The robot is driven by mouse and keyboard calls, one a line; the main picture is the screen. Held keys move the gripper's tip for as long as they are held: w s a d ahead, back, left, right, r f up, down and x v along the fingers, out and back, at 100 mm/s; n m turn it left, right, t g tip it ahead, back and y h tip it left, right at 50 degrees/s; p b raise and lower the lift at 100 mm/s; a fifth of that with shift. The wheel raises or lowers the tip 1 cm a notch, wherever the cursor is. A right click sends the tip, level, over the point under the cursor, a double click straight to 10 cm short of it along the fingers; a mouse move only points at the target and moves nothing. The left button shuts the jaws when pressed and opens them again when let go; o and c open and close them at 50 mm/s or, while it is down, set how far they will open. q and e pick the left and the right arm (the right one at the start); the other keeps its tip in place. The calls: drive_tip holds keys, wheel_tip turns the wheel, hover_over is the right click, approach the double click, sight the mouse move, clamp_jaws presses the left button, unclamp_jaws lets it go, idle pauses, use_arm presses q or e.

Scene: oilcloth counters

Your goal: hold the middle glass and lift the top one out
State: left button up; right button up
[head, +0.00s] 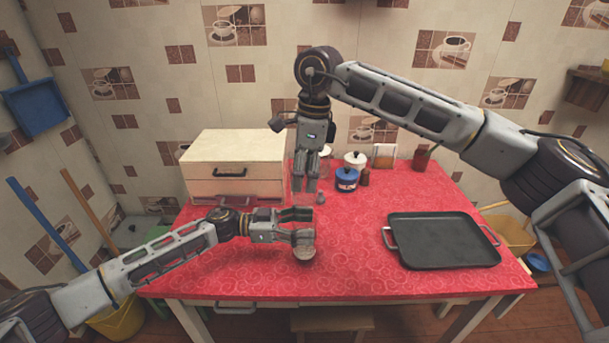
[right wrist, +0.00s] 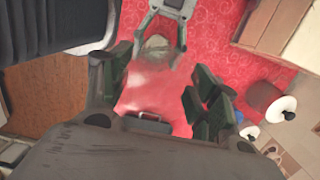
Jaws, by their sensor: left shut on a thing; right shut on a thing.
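My right gripper (head: 304,184) points down over the middle of the red counter, above and behind the left one. In the right wrist view its fingers are shut on a clear glass (right wrist: 150,88), which is hard to make out against the red cloth. My left gripper (head: 306,227) reaches in low from the left and is shut on a glass. A greyish glass (head: 304,254) shows just below its fingers; it also shows between the left fingers in the right wrist view (right wrist: 156,42). I cannot tell whether the two held glasses still touch, or how many are in the lower stack.
A black tray (head: 442,240) lies at the right of the red counter (head: 360,270). A cream drawer box (head: 234,152) stands at the back left. A blue pot (head: 346,180), a white pot (head: 355,160) and jars stand at the back. The front middle is clear.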

use_arm(q)
drive_tip(key=o, duration=1.2)
drive_tip(key=shift+a, duration=0.15)
drive_tip(key=shift+a, duration=5.85)
drive_tip(key=shift+s+f, duration=0.1)
